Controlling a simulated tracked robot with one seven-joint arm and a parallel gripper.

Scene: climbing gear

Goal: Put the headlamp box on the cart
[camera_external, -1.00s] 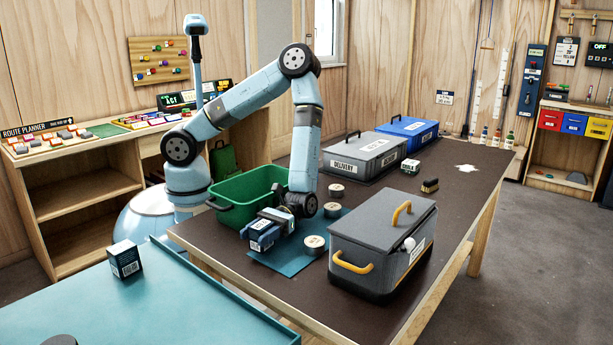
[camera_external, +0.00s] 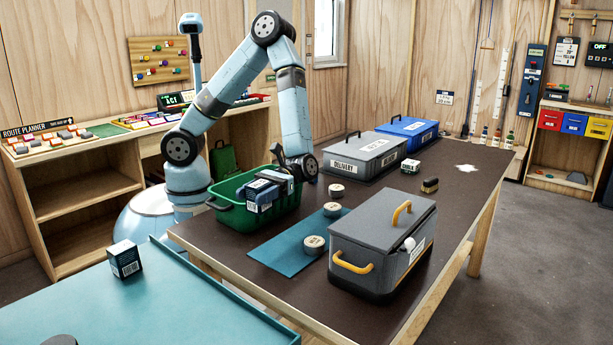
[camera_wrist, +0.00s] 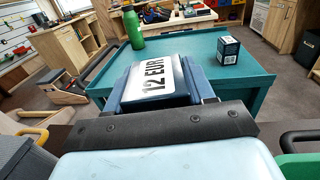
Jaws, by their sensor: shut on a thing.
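My gripper (camera_external: 266,190) is shut on a box with a white label, taken as the headlamp box (camera_wrist: 157,78). In the wrist view the label reads "12 EUR" and the box sits between the blue fingers, which hide its sides. In the external view the box is held at the height of the green crate's rim or above it, and overlaps the crate in the picture. The cart (camera_external: 175,312) has a teal top with raised edges and stands at the lower left. It also shows ahead in the wrist view (camera_wrist: 262,82).
A small dark box (camera_external: 125,259) and a green bottle (camera_wrist: 134,30) stand on the cart; much of its top is clear. The green crate (camera_external: 226,218) is near the table's left edge. A lidded grey box (camera_external: 375,240), teal mat (camera_external: 290,250) and several round tins are on the table.

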